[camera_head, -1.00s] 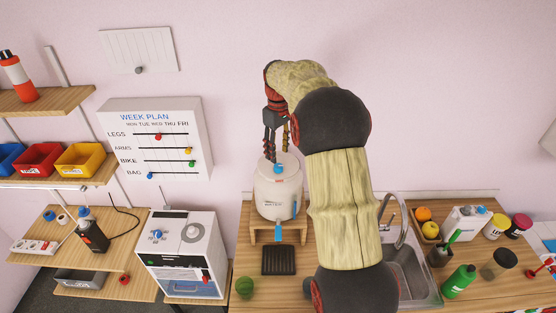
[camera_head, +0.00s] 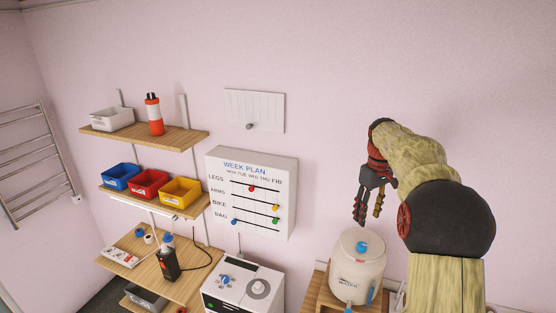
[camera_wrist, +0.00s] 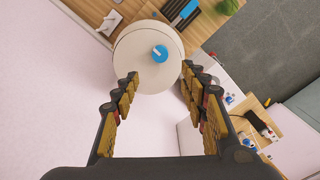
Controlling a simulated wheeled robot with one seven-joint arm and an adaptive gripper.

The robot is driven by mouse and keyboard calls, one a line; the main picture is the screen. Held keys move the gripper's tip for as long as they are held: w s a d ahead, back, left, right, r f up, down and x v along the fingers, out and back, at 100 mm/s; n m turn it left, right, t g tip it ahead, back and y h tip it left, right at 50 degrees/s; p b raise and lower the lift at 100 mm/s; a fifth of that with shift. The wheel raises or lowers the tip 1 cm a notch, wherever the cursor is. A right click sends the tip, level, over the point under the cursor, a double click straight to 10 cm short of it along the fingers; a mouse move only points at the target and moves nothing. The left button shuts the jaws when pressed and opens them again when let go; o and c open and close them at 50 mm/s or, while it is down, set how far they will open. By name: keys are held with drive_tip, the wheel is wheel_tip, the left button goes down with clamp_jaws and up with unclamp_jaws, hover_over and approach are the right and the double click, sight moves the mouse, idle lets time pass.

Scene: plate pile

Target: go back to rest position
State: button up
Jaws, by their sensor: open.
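My gripper (camera_head: 368,204) is open and empty. In the head view it hangs with its fingers pointing down, above and slightly left of the top of the white water dispenser (camera_head: 357,268). In the wrist view the two fingers (camera_wrist: 158,92) are spread apart, and the dispenser's round white lid (camera_wrist: 146,50) with its blue knob lies beyond them. I cannot tell the exact gap between the fingertips and the lid. My arm comes in from the lower right of the head view.
A white week-plan board (camera_head: 251,193) hangs on the wall left of my gripper. Shelves (camera_head: 140,141) with bins are further left. A white machine (camera_head: 244,288) stands left of the dispenser. The wall area above my arm is bare.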

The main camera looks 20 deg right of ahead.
drive_tip(key=s+a+f+m+t+b, duration=0.1)
drive_tip(key=s+a+f+t+b, duration=0.1)
drive_tip(key=s+a+f+b, duration=1)
drive_tip(key=s+a+f+t+b, duration=0.3)
drive_tip(key=s+a+f+b, duration=1)
drive_tip(key=s+a, duration=0.3)
drive_tip(key=shift+s+a+m+t+b, duration=0.35)
drive_tip(key=shift+s+b, duration=0.55)
drive_tip(key=shift+s, duration=0.6)
